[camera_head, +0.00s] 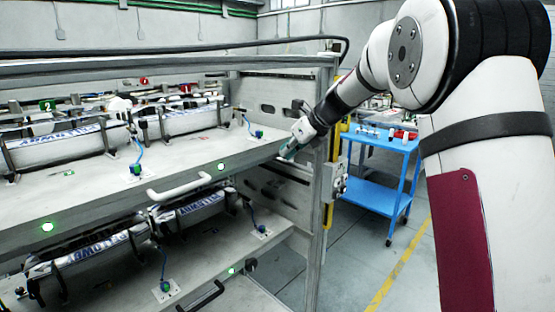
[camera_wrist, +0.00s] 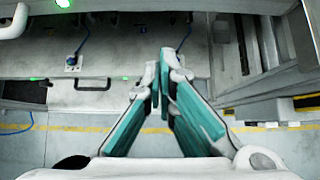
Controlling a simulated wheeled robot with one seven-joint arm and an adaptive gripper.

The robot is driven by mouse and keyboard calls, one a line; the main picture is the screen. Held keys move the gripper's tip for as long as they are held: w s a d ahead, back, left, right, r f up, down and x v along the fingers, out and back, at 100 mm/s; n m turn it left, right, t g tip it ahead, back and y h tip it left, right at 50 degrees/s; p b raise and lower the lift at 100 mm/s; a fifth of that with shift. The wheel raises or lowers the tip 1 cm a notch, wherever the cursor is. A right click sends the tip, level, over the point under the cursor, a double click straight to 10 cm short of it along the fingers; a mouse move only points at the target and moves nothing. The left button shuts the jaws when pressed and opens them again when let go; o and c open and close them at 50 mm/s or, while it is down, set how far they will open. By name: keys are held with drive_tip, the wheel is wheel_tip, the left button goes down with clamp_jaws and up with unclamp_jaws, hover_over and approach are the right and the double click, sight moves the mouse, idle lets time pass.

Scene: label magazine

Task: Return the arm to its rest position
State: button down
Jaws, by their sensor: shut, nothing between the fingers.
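My gripper (camera_head: 289,153) is at the right end of the label magazine's upper shelf (camera_head: 195,168), close to the frame post. In the wrist view my gripper (camera_wrist: 161,75) shows its two teal-padded fingers with their tips together and nothing between them. My white arm reaches in from the right of the head view, bent at the elbow. The fingertips are small in the head view, so I cannot tell whether they touch the shelf edge.
The magazine's metal post (camera_head: 322,190) stands right beside my gripper. Label rolls (camera_head: 60,145) sit on the shelves at left. A white handle (camera_head: 180,187) juts from the upper shelf. A blue cart (camera_head: 372,195) stands behind; the floor between is clear.

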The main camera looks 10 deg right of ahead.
drive_tip(key=s+a+r+n+g+h, duration=0.1)
drive_tip(key=s+r+n, duration=0.2)
drive_tip(key=s+n, duration=0.6)
drive_tip(key=s+a+r+n+g, duration=0.15)
drive_tip(key=s+n, duration=0.25)
drive_tip(key=s, duration=1)
drive_tip(key=s+d+f+n+h, duration=0.1)
drive_tip(key=s+f+n+h, duration=0.1)
drive_tip(key=s+n, duration=0.6)
drive_tip(key=s+d+f+n+h, duration=0.1)
drive_tip(key=s+f+n, duration=0.4)
drive_tip(key=s, duration=1)
drive_tip(key=n+h, duration=0.1)
drive_tip(key=n, duration=0.2)
drive_tip(key=shift+s+d, duration=0.3)
drive_tip(key=shift+d, duration=0.05)
